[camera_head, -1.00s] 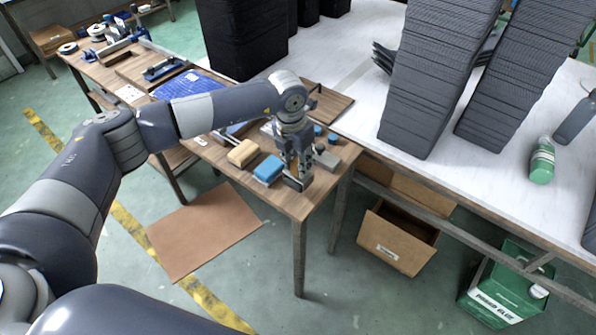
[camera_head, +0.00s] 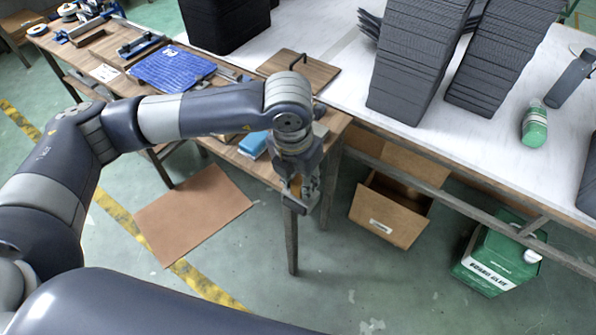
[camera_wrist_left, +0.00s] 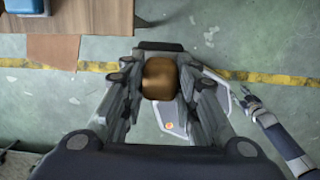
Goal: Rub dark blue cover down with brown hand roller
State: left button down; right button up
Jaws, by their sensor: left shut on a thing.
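My left gripper (camera_head: 302,195) hangs past the front edge of the wooden table, above the floor. It is shut on the brown hand roller (camera_wrist_left: 160,78), whose brown rounded part shows between the fingers in the left wrist view, with a dark bar beyond it. In the head view the roller is mostly hidden by the fingers. A blue sheet with a white label (camera_head: 172,68), which looks like the dark blue cover, lies on the wooden table, behind my left arm. My right gripper (camera_wrist_left: 246,96) shows small in the left wrist view; its opening is unclear.
A blue block (camera_head: 252,145) lies near the table's front, partly hidden by my arm. A wooden board with a dark handle (camera_head: 298,72) lies farther back. Tall stacks of dark panels (camera_head: 418,60) and a green bottle (camera_head: 534,128) stand on the white table. An open cardboard box (camera_head: 390,215) is below.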

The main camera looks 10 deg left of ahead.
pick_arm(q)
jog(key=c, duration=1.9)
grip_release()
jog(key=shift+c, duration=1.4)
